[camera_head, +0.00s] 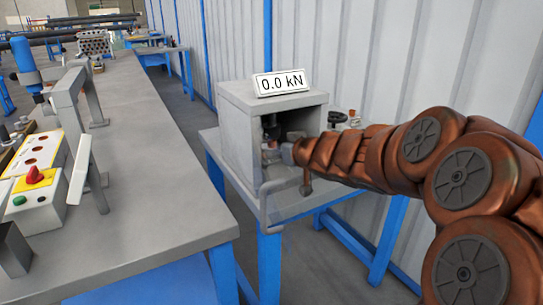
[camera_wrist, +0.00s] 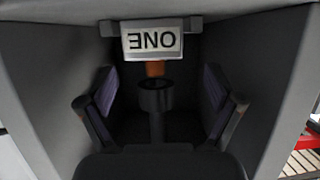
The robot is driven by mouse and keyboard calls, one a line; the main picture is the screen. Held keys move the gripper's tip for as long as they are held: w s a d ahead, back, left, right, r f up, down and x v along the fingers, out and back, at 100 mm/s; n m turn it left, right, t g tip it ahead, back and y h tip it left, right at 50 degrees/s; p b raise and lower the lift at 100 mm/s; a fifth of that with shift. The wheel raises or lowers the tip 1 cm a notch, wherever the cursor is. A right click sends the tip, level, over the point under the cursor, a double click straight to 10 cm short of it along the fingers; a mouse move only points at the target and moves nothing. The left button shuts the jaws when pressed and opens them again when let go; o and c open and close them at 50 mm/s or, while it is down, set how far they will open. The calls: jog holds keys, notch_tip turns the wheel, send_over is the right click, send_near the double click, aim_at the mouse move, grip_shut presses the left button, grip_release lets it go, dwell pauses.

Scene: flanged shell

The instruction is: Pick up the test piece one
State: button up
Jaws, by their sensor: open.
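A white plate reading "ONE" (camera_wrist: 152,41), upside down, shows at the top of the wrist view. Below it is a short orange piece (camera_wrist: 155,69), which I take as test piece one, just above a dark round holder (camera_wrist: 155,95) on a stem. My gripper (camera_wrist: 160,90) is open, one finger on each side of the holder, with gaps on both sides. In the head view my gripper (camera_head: 282,154) is inside the open front of a grey box (camera_head: 238,137); the piece cannot be made out clearly there.
A "0.0 kN" sign (camera_head: 282,83) stands on the box. Its walls are close around my gripper. A grey bent handle (camera_head: 266,205) is at the front. A long bench (camera_head: 150,150) with a control box (camera_head: 35,200) stands left. A corrugated wall (camera_head: 370,60) is behind.

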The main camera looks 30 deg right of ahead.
jog(key=x, duration=0.1)
jog(key=b+x, duration=0.2)
jog(key=shift+w+d+f, duration=0.2)
jog(key=shift+d+f, duration=0.15)
jog(key=shift+f, duration=0.1)
jog(key=shift+w+f+b, duration=0.1)
jog(key=shift+w+b, duration=0.25)
jog(key=shift+w, duration=0.4)
grip_shut()
